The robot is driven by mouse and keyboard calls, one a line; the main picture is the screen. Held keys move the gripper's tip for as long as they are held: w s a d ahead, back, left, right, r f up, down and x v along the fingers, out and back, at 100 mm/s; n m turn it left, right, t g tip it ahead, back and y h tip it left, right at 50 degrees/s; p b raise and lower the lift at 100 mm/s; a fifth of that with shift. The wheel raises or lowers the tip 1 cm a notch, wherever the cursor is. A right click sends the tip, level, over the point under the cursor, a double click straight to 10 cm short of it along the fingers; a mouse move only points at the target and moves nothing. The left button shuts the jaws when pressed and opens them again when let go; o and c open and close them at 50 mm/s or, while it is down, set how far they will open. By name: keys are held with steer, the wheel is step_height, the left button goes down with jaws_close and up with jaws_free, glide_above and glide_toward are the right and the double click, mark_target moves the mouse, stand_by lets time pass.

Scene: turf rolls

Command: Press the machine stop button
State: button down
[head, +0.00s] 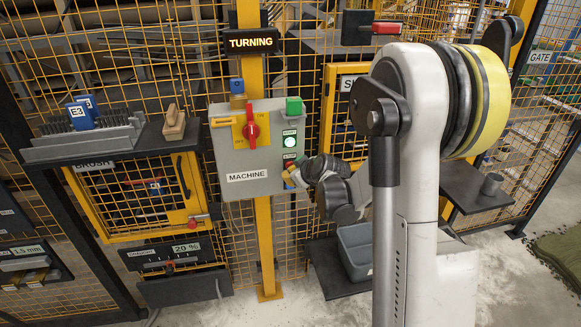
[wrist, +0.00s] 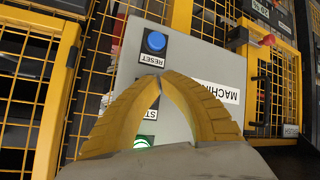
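The grey machine panel (head: 240,165), labelled MACHINE, hangs on a yellow post. On its right edge are a lit green button (head: 290,142) and, below it, a dark label. The stop button is mostly or wholly hidden by my gripper (head: 291,178), which is at the panel's lower right. In the wrist view the fingertips of my gripper (wrist: 161,76) meet, with nothing seen between them. A label starting "ST" (wrist: 152,113) is partly covered by the fingers. The blue RESET button (wrist: 154,42) shows beyond the tips, and the lit green button (wrist: 140,142) behind them. Contact cannot be told.
A lit TURNING sign (head: 251,42) is above the panel. A red rotary switch (head: 251,130) sits on the panel's yellow plate. Yellow mesh fencing stands behind. A shelf (head: 150,143) is at left, and a grey bin (head: 355,250) is below my arm.

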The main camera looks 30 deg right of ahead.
steer(key=shift+w+d, duration=0.1)
steer(key=shift+w, duration=0.25)
stand_by(0.3)
steer(key=shift+s, duration=0.1)
steer(key=shift+s+a, duration=0.25)
steer(key=shift+s, duration=0.5)
steer(key=s, duration=0.2)
steer(key=s+a, duration=0.1)
steer(key=s, duration=0.1)
steer(key=shift+s+a+b, duration=0.15)
steer(key=shift+s+b, duration=0.2)
steer(key=shift+s, duration=0.05)
stand_by(0.7)
